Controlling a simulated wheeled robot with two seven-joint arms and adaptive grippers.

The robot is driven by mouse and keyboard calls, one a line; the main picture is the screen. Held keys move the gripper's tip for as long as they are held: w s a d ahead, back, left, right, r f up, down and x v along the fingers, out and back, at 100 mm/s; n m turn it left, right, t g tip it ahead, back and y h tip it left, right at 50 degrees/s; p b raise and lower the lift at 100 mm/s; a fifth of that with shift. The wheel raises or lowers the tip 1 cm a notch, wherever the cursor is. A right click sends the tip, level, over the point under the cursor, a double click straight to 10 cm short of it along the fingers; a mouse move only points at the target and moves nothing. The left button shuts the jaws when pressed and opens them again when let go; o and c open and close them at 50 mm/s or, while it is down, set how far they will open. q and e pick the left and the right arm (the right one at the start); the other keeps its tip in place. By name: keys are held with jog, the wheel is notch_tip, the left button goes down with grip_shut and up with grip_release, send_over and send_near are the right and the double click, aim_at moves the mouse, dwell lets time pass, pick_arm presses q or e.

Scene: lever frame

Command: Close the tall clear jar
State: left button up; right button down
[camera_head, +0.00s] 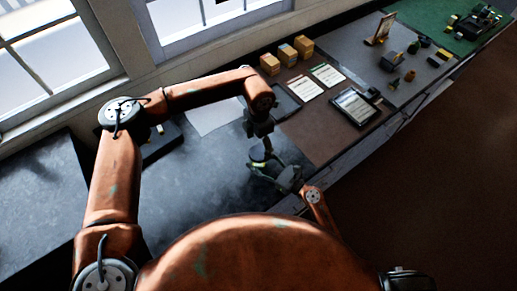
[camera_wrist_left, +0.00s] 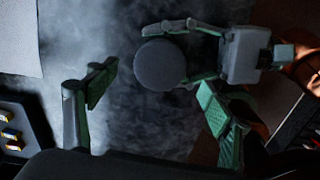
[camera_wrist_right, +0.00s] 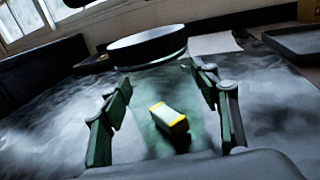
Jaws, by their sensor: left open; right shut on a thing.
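The tall clear jar (camera_wrist_right: 160,97) stands upright on the dark worktop, with its dark round lid (camera_wrist_right: 147,46) on top; I cannot tell whether the lid is fully seated. The lid shows from above in the left wrist view (camera_wrist_left: 160,65). My right gripper (camera_wrist_right: 162,100) is shut on the jar's body, one finger on each side. A yellow-and-white block (camera_wrist_right: 168,117) shows through the clear wall; I cannot tell if it is inside. My left gripper (camera_head: 261,138) is open and empty above the lid, which lies between its spread fingers (camera_wrist_left: 155,98) in the left wrist view.
A dark tray (camera_wrist_right: 290,42) stands behind the jar. Windows line the back wall.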

pick_arm(q)
notch_tip(320, 180, up, 8)
dwell(0.4)
pick_arm(e)
jog(key=c, duration=0.7)
grip_release()
jog(key=shift+o, duration=0.2)
jog(key=v, duration=1.2)
